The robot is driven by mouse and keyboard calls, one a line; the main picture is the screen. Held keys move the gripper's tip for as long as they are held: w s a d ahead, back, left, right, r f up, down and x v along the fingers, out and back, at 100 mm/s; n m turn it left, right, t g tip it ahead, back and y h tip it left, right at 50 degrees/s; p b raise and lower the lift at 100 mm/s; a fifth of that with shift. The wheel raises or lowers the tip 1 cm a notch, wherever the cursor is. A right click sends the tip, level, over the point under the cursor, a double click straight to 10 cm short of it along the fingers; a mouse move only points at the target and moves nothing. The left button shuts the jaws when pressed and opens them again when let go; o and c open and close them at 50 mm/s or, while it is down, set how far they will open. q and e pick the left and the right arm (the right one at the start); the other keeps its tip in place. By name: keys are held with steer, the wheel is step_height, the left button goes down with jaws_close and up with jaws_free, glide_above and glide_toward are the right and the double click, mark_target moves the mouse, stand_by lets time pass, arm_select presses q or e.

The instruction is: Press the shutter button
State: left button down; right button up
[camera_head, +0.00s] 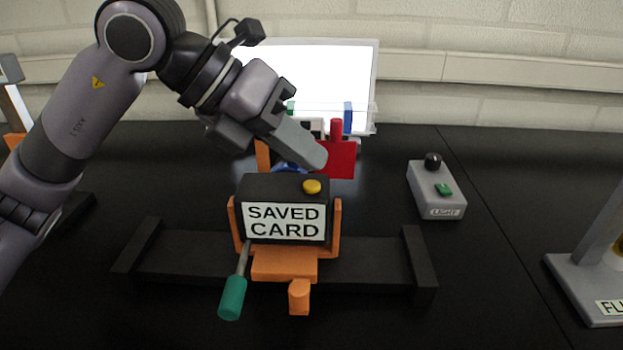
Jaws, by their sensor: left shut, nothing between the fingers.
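The camera (262,190) is a black box in an orange cradle (285,262), with a white label reading "SAVED CARD" on its near face. A yellow shutter button (312,186) sits on its top right. My left gripper (318,160) comes in from the upper left, shut and empty. Its fingertips are just behind and above the yellow button in the picture. I cannot tell whether they touch anything. The fingers partly cover the red piece behind the camera. My right gripper is not in view.
A dark rail (375,262) with raised ends carries the cradle. A green-handled lever (232,297) hangs at its front left. A grey LIGHT box (436,190) stands right, a grey stand (585,290) far right. A bright panel (335,75) and red piece (342,160) are behind.

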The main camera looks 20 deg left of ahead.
mark_target(302, 185)
arm_select(q)
steer(key=shift+r+p, duration=1.75)
steer(key=shift+r, duration=0.65)
steer(key=shift+f, duration=0.1)
